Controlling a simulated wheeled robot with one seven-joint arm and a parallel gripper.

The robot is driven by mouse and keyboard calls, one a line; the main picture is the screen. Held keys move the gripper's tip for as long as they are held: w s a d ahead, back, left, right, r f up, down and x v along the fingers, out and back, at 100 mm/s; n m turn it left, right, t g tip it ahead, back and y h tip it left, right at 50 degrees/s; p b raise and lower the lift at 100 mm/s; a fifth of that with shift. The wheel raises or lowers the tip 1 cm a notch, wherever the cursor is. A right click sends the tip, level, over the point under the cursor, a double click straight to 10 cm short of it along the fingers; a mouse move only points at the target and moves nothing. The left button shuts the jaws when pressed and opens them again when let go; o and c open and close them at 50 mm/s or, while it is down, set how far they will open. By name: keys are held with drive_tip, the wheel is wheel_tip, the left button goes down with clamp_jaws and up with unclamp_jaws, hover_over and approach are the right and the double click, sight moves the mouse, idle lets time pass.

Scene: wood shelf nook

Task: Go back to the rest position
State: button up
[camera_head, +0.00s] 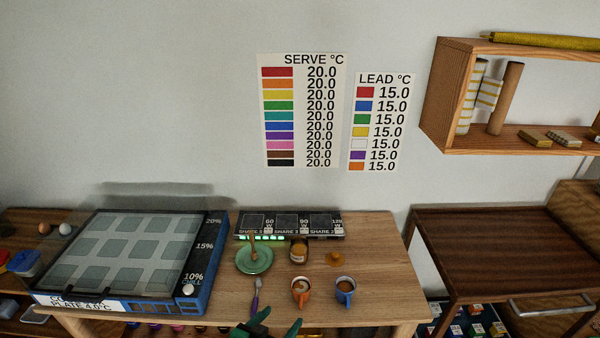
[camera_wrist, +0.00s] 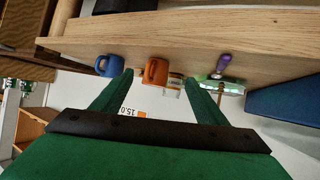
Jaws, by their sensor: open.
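My gripper (camera_head: 279,321) shows green at the bottom edge of the head view, at the front edge of the wooden table (camera_head: 380,260). Its green fingers also show in the wrist view (camera_wrist: 158,84), spread apart with nothing held between them. An orange mug (camera_head: 300,292) and a blue mug (camera_head: 345,291) stand on the table to the right of my gripper, both with contents. In the wrist view, the orange mug (camera_wrist: 155,71) appears beyond and between the fingertips, and the blue mug (camera_wrist: 110,65) appears left of them. Most of my arm is out of view.
A green plate (camera_head: 254,258), a jar (camera_head: 299,250) and a purple-handled utensil (camera_head: 256,296) are on the table. A blue-framed cold plate (camera_head: 130,250) covers the left. A dark cabinet (camera_head: 490,245) stands right, below a wall shelf (camera_head: 450,100). The table's right front is clear.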

drive_tip(key=s+d+f+n+t+y, duration=0.1)
drive_tip(key=s+d+f+n+y, duration=0.1)
drive_tip(key=s+f, duration=0.5)
drive_tip(key=s+d+f+n+t+y, duration=0.1)
drive_tip(key=s+f+n+y, duration=0.15)
drive_tip(key=s, duration=0.85)
drive_tip(key=s+d+r+t, duration=0.1)
drive_tip(key=s+r, duration=0.4)
drive_tip(key=s, duration=0.4)
drive_tip(key=s+d+r+t, duration=0.1)
drive_tip(key=s+r, duration=0.5)
drive_tip(key=s, duration=0.3)
drive_tip(key=shift+d+y, duration=0.25)
drive_tip(key=shift+y, duration=0.1)
drive_tip(key=shift+s, duration=0.1)
